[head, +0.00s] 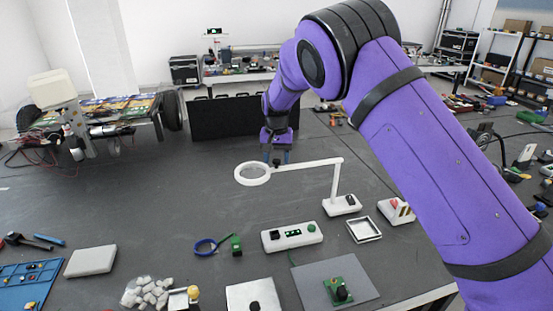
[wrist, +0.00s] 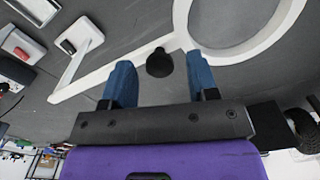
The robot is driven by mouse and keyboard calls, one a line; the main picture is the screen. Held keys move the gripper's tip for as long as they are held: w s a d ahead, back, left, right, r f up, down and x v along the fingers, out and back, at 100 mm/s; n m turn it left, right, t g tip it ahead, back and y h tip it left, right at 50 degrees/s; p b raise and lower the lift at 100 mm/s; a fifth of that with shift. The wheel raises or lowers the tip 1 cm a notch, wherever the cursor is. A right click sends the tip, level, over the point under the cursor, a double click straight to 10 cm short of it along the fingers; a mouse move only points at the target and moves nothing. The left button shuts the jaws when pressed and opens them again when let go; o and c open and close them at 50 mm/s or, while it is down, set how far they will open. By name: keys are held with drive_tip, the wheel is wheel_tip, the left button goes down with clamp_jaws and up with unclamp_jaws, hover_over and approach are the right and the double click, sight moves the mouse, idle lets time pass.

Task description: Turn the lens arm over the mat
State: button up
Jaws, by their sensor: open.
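The white lens arm (head: 308,164) reaches left from its upright post, with a ring-shaped lens (head: 238,174) at its free end. A black knob (head: 277,162) stands on the arm near the ring. My gripper (head: 277,155) is at the knob, fingers pointing down. In the wrist view, the blue fingers of my gripper (wrist: 160,78) are apart, and the black knob (wrist: 159,63) shows between their tips with gaps on both sides. The grey mat (head: 309,285) lies at the front, with a green board (head: 339,291) on it. The ring is behind and left of the mat.
The post rises from a white base (head: 342,205). A white control box (head: 291,237), a small square tray (head: 365,229) and a box with a red heart (head: 397,211) stand nearby. A blue loop (head: 205,246) lies left. Bare tabletop lies left of the ring.

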drive_tip(key=shift+f, duration=0.3)
clamp_jaws()
drive_tip(key=shift+s+d+n, duration=0.2)
drive_tip(key=shift+s+n, duration=0.1)
drive_tip(key=shift+s, duration=0.25)
drive_tip(key=s+d+n, duration=1.2)
drive_tip(key=s+d, duration=0.3)
drive_tip(key=d, duration=0.3)
drive_tip(key=shift+d+n, duration=0.3)
drive_tip(key=shift+n, duration=0.1)
